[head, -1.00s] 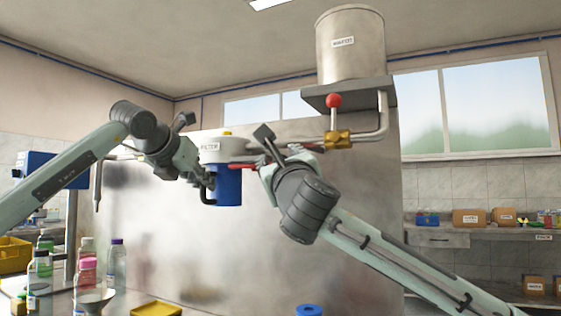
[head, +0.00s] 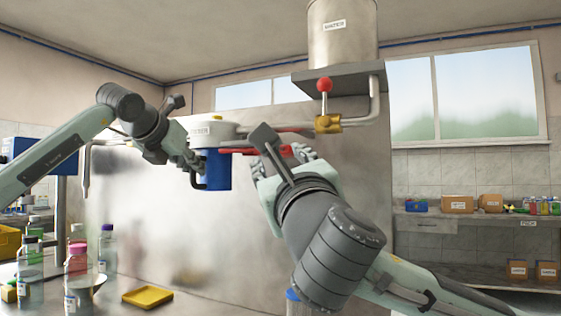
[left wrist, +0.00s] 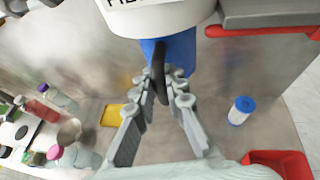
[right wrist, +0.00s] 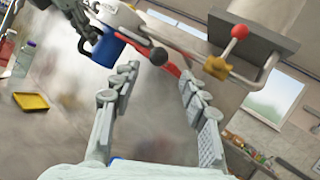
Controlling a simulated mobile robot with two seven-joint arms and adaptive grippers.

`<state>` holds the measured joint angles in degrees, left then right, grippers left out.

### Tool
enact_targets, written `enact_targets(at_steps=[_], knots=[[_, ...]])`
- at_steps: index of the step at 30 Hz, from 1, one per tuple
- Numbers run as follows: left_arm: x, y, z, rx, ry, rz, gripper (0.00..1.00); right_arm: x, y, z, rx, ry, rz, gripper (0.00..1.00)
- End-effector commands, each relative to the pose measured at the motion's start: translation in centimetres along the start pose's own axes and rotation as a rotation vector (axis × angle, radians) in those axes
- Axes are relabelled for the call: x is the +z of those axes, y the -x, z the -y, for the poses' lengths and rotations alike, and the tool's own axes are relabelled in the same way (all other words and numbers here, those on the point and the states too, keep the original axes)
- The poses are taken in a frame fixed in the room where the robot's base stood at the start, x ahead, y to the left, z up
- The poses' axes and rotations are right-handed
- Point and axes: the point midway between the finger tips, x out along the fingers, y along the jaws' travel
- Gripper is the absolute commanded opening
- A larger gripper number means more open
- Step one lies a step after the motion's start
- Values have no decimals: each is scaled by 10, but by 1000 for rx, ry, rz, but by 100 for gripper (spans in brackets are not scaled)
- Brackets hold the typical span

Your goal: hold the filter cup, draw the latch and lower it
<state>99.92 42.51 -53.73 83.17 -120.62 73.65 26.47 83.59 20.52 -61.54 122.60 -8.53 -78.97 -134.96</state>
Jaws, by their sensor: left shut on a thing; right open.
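The blue filter cup (head: 218,172) hangs upright under the pale filter head (head: 212,132). My left gripper (head: 196,172) is shut on the cup's black handle, which also shows between its fingers in the left wrist view (left wrist: 160,85). The red latch (head: 243,151) sticks out to the right from below the filter head.
A steel tank (head: 343,40) and a red-knobbed valve (head: 327,122) stand above right of my right gripper. Bottles (head: 106,248) and a yellow tray (head: 148,296) are on the bench. A white and blue cartridge (left wrist: 241,111) and a red bin (left wrist: 275,163) show below.

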Motion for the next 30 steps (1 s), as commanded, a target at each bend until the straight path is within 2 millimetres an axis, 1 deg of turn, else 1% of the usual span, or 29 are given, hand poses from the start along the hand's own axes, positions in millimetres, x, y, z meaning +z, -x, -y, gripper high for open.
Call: enact_targets(at_steps=[3, 8, 30], knots=[[3, 2, 0, -1, 0, 7, 0, 0, 0, 0, 0, 0, 0, 44], [-1, 0, 0, -1, 0, 5, 0, -2, 0, -1, 0, 0, 0, 44], [-29, -12, 0, -1, 0, 3, 0, -24, 9, -10, 1, 0, 0, 44]])
